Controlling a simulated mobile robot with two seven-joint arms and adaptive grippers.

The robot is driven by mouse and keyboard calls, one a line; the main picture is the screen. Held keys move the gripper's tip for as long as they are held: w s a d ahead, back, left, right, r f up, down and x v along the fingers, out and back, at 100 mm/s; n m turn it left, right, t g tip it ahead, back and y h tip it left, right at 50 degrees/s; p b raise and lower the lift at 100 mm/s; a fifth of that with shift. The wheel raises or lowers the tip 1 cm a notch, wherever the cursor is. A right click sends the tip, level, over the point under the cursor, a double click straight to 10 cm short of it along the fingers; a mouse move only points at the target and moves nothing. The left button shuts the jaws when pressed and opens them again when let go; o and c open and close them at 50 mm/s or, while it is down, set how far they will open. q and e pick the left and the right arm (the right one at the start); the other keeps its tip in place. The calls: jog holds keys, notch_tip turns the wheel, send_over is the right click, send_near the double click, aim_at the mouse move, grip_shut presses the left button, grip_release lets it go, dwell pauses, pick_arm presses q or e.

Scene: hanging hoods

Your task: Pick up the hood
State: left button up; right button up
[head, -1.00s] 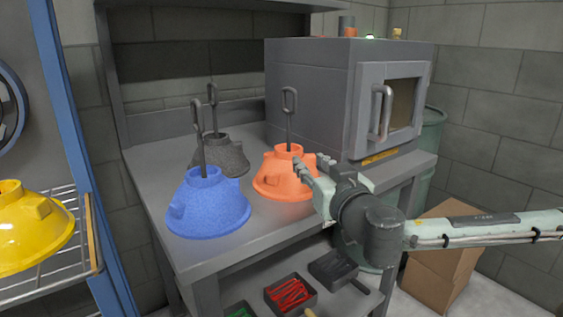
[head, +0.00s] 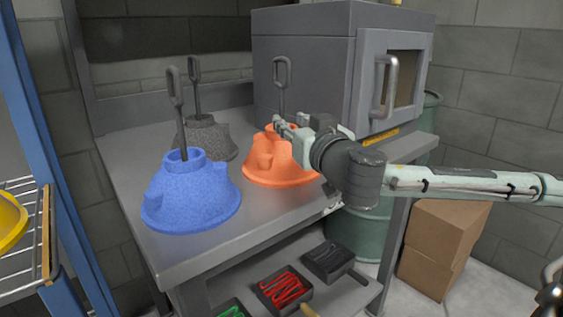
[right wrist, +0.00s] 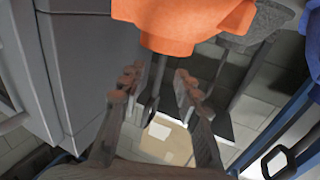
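An orange hood (head: 268,163) stands upright on the grey workbench (head: 245,215), with a dark looped rod (head: 282,85) rising from its top. A blue hood (head: 190,195) stands at the front left and a dark grey hood (head: 212,138) behind it, each with a similar rod. My right gripper (head: 278,124) is at the top of the orange hood, by the rod's lower part. In the right wrist view, my right gripper (right wrist: 155,88) has its fingers apart, with the rod (right wrist: 154,92) between them and the orange hood (right wrist: 180,25) above. Contact is unclear.
A grey oven-like box (head: 310,65) with a handled door stands behind the orange hood. A wire rack (head: 25,260) holds a yellow hood (head: 8,222) at left. Small bins (head: 285,288) sit on the lower shelf. Cardboard boxes (head: 440,245) stand on the right.

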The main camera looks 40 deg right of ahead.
aim_at(282, 115)
pick_arm(q)
notch_tip(282, 115, up, 4)
jog(key=b, duration=0.1)
pick_arm(e)
jog(key=shift+w, duration=0.25)
jog(key=shift+w+d+r, duration=0.1)
jog(key=shift+w+r, duration=0.05)
jog(key=shift+w, duration=0.05)
jog(key=p+x, duration=0.1)
jog(key=x, duration=0.2)
jog(key=shift+w+p, duration=0.35)
jog(key=shift+w, duration=0.05)
jog(key=shift+w+d, duration=0.15)
jog(key=shift+w, duration=0.35)
pick_arm(q)
notch_tip(282, 115, down, 4)
jog(key=shift+w+d+r, duration=0.1)
jog(key=shift+w+r, duration=0.05)
pick_arm(e)
grip_shut()
